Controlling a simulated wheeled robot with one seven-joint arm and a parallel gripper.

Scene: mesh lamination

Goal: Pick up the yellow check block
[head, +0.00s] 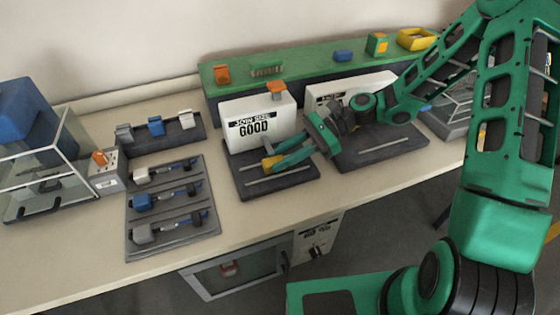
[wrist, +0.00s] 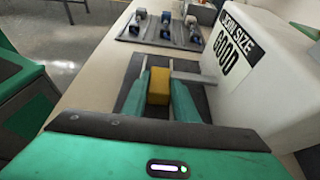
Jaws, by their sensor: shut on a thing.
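The yellow check block (wrist: 158,86) sits between the two fingers of my gripper (wrist: 158,82) in the wrist view, with a finger against each side. In the head view the yellow block (head: 267,163) shows at the tips of my green gripper (head: 270,162), low over the dark base (head: 272,187) in front of the white box marked GOOD (head: 258,112). Whether the block touches the base or hangs just above it I cannot tell. My gripper is shut on the block.
A dark tray (head: 208,224) with white, blue and grey tools lies to the left. A second white box (head: 325,93) stands right of the first. A green shelf (head: 300,62) with small coloured blocks runs behind. A clear-walled case (head: 72,150) stands at far left.

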